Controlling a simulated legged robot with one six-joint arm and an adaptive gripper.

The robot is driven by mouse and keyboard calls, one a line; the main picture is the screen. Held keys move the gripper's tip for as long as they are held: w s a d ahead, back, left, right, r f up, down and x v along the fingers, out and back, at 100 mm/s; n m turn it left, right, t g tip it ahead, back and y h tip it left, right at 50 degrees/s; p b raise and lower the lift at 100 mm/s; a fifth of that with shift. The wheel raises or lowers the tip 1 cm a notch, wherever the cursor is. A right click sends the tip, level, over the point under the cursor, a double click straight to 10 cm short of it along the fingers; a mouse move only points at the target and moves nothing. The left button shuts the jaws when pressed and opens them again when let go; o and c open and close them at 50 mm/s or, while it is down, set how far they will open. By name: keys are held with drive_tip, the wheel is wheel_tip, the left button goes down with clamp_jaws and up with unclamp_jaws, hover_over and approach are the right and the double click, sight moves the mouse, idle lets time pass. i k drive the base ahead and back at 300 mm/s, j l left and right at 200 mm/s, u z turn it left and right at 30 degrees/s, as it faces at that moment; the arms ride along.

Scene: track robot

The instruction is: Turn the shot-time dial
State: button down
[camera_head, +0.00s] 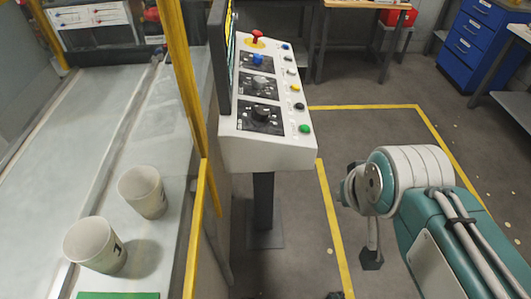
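A white slanted control console (275,150) stands on a dark post in the middle. Three round dials sit on black plates in a column: a blue dial (257,59) at the far end, a grey dial (258,82) in the middle, and a black dial (261,113) nearest. Their labels are too small to read, so I cannot tell which is the shot-time dial. My teal and grey arm comes in from the lower right, with its end right of the console and apart from it. No gripper fingers show clearly; a dark piece hangs below the arm's end.
A red knob (257,37) and several coloured buttons line the console. A dark screen (221,60) rises at its left edge. Yellow posts (187,80) and a conveyor with two pale cups (142,191) are at left. Yellow-lined floor is open at right; blue drawers (475,45) stand behind.

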sight(259, 82)
drive_tip(key=i+l+u, duration=0.1)
drive_tip(key=i+l, duration=0.25)
drive_tip(key=i, duration=0.2)
drive_tip(key=i+l, duration=0.45)
drive_tip(key=i+j+u, duration=0.05)
